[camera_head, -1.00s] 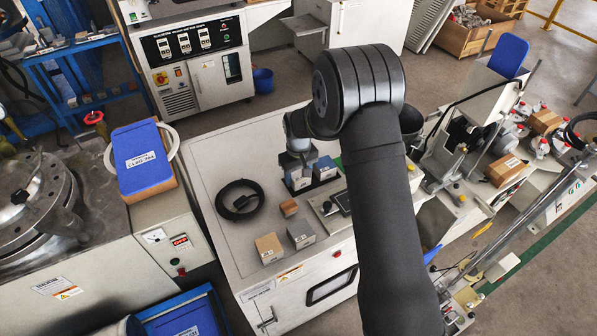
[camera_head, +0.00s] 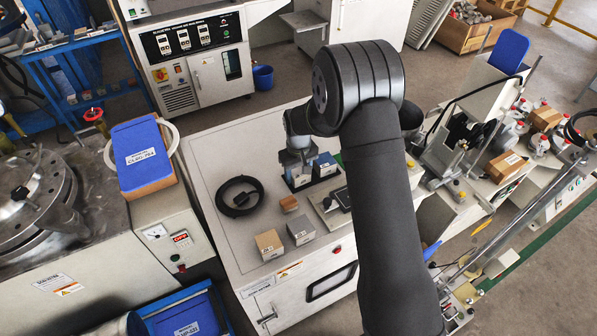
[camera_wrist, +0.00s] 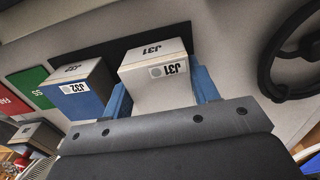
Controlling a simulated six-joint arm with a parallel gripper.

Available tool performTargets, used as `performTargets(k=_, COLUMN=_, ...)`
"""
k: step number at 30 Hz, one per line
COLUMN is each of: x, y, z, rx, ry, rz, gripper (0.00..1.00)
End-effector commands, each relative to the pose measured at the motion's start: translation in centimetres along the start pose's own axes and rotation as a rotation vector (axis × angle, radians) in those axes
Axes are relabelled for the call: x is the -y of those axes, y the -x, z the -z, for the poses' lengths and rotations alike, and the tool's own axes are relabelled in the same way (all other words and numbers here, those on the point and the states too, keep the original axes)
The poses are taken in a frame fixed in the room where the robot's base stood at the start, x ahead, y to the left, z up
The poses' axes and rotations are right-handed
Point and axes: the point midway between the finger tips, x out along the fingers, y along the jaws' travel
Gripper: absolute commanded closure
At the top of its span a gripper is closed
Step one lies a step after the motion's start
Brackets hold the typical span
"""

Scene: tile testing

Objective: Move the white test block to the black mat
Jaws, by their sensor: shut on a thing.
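The white test block (camera_wrist: 160,82), marked J31, sits between the blue fingers of my gripper (camera_wrist: 163,92) in the wrist view. My gripper is shut on it. In the head view my gripper (camera_head: 298,172) is low over the back of the white cabinet top, and my arm hides part of that area. The black mat (camera_wrist: 118,45) shows as a dark strip behind the white block and a blue block (camera_wrist: 78,100) marked J32. I cannot tell whether the white block touches the mat.
The blue block (camera_head: 325,165) stands close beside my gripper. A tan block (camera_head: 269,245), a grey block (camera_head: 301,231) and a small brown block (camera_head: 289,204) stand nearer the front. Green (camera_wrist: 30,84) and red (camera_wrist: 12,108) patches lie left of the blue block.

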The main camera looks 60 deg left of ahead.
Motion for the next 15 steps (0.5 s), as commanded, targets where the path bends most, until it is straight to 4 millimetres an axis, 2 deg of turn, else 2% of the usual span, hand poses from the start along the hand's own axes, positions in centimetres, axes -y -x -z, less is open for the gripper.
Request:
performTargets(k=11, x=-0.01, y=-0.36, z=0.03, rx=0.000, ry=0.000, rz=0.000, gripper=0.80)
performTargets(k=12, x=-0.01, y=-0.36, z=0.03, rx=-0.001, ry=0.000, rz=0.000, gripper=0.42)
performTargets(k=15, x=-0.01, y=-0.35, z=0.03, rx=-0.001, ry=0.000, rz=0.000, gripper=0.22)
